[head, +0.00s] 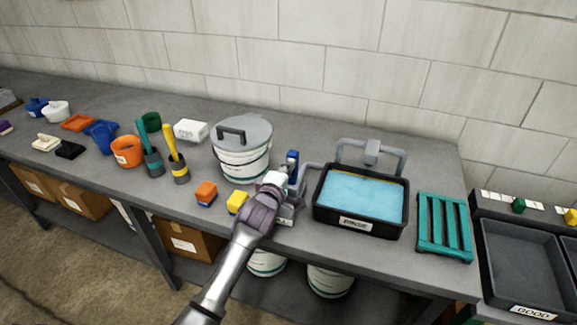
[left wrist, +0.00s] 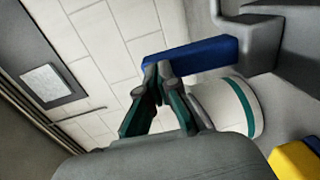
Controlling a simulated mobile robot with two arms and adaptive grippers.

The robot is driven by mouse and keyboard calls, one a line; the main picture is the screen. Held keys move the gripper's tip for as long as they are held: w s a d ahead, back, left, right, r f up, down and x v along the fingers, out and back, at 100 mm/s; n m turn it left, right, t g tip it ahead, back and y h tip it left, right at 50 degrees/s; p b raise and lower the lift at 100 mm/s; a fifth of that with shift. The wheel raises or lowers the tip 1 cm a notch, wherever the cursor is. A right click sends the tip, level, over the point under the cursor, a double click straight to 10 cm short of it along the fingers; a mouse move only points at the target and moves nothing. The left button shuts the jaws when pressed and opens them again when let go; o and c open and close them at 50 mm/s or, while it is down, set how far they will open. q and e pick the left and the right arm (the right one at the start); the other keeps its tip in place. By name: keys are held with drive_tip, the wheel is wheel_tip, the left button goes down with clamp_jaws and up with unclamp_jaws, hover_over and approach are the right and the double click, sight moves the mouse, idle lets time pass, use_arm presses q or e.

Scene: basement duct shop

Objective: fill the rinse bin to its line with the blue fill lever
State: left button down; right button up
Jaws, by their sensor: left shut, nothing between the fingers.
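The rinse bin (head: 357,224) is a black bin with a "RINSE" label, holding light blue water (head: 360,195). A thin orange-yellow line shows along its back inner wall, right at the water's edge. A grey pipe spout (head: 372,152) arches over the bin's back. The blue fill lever (head: 292,158) stands upright on a grey base left of the bin. My left gripper (head: 276,179) is shut and empty, close beside the lever. In the left wrist view its fingertips (left wrist: 157,72) are at the blue lever (left wrist: 200,56); I cannot tell whether they touch. My right gripper is not in view.
A white lidded bucket (head: 242,150) stands behind my left gripper. A teal rack (head: 444,228) and a grey tray (head: 525,270) labelled "GOOD" are on the right. Brushes, cups and clamps crowd the bench's left.

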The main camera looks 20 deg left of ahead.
sight(292, 156)
use_arm(q)
drive_tip(key=shift+w, duration=0.3)
drive_tip(key=shift+w+r, duration=0.25)
drive_tip(key=shift+w, duration=0.35)
drive_tip(key=shift+w+r, duration=0.25)
drive_tip(key=shift+w, duration=0.3)
drive_tip(key=shift+w+r+g+p, duration=0.15)
drive_tip(key=shift+w+g+p, duration=0.25)
drive_tip(key=shift+p, duration=0.4)
drive_tip(key=shift+f+g+p, duration=0.2)
drive_tip(key=shift+g+p, duration=0.1)
drive_tip(key=shift+f, duration=0.1)
drive_tip(key=shift+w+f, duration=0.1)
